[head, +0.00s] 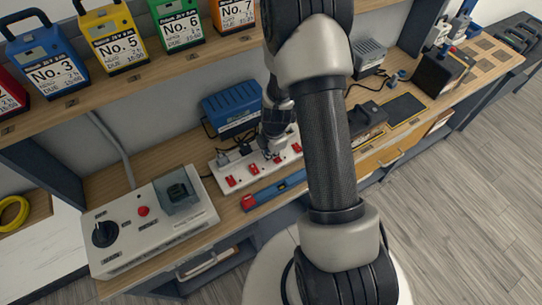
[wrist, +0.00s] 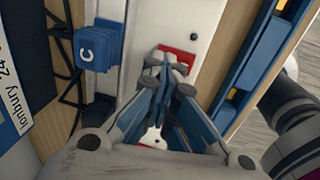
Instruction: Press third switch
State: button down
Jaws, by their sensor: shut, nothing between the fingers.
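A white power strip (head: 241,175) with a row of red switches lies on the bench. The first switch (head: 231,181) and second switch (head: 254,169) from the left are clear of my gripper, as is the rightmost switch (head: 296,148). My gripper (head: 271,153) points down at the strip by the third switch (head: 277,158). In the wrist view my shut, empty fingers (wrist: 167,68) overlap a red switch (wrist: 180,54), partly hiding it. I cannot tell whether they touch it.
A blue spirit level (head: 278,187) lies in front of the strip. A control box (head: 150,225) with a knob and red button stands left, and a blue charger (head: 231,107) behind. Numbered cases, including the blue No. 3 case (head: 45,60), line the shelf above.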

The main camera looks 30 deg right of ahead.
jog(key=shift+s+b, duration=0.2)
jog(key=shift+b, duration=0.1)
jog(key=shift+s+b, duration=0.6)
jog(key=shift+b, duration=0.05)
jog(key=shift+r, duration=0.1)
jog(key=shift+w+r+p, duration=0.1)
jog(key=shift+r+p, duration=0.3)
jog(key=shift+r, duration=0.05)
notch_tip(320, 180, up, 13)
jog(key=p, duration=0.4)
jog(key=shift+w+p, duration=0.35)
jog(key=shift+p, duration=0.05)
